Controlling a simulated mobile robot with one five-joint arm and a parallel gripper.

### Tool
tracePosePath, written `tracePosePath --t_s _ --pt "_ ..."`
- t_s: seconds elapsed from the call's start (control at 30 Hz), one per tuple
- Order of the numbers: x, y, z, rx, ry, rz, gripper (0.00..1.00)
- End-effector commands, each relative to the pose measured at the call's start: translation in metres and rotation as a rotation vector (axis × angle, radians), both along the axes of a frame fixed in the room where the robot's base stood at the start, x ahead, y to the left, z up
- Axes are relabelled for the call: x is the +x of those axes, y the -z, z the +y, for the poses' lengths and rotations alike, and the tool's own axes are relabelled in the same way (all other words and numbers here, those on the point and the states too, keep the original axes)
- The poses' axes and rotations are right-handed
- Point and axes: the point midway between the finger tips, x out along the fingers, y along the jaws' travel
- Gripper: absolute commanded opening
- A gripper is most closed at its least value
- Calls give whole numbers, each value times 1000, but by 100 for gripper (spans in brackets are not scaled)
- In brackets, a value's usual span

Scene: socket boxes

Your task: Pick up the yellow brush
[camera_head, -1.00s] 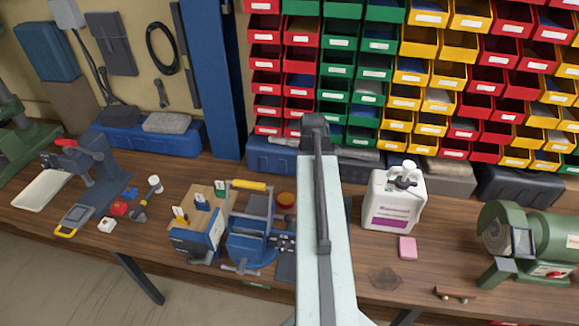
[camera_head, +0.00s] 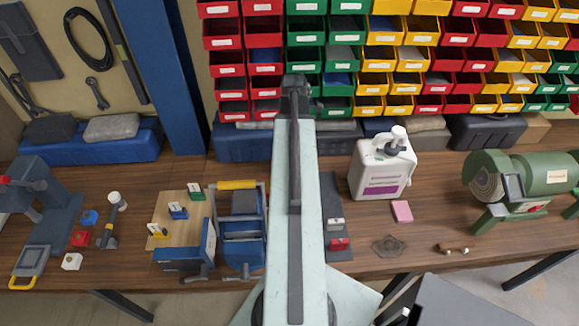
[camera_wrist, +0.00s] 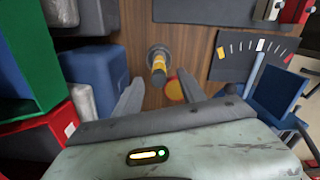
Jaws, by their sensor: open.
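In the wrist view, what looks like the yellow brush (camera_wrist: 158,64) stands on the wooden bench, its yellow handle pointing toward the camera above a round dark base. My gripper (camera_wrist: 160,84) is open, with one finger on each side below it in the picture. The brush looks a little beyond the fingertips; I cannot tell the gap, and nothing is held. In the head view, my arm reaches over the bench and hides the brush and the fingertips.
An orange-red round thing (camera_wrist: 175,91) lies close to the right finger. In the head view, a white bottle (camera_head: 381,170), pink block (camera_head: 402,211) and green grinder (camera_head: 545,175) stand right of my arm.

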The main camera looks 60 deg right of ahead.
Motion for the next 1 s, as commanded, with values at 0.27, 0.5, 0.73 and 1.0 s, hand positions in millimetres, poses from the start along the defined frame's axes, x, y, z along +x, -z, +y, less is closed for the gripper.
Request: tracePosePath --t_s 0.27,0.5,0.73,1.0 --pt "0 15 0 0 0 0 47" --pt "1 28 0 0 0 0 47" --pt "3 56 -1 0 0 0 47" --pt "4 81 -1 0 1 0 47"
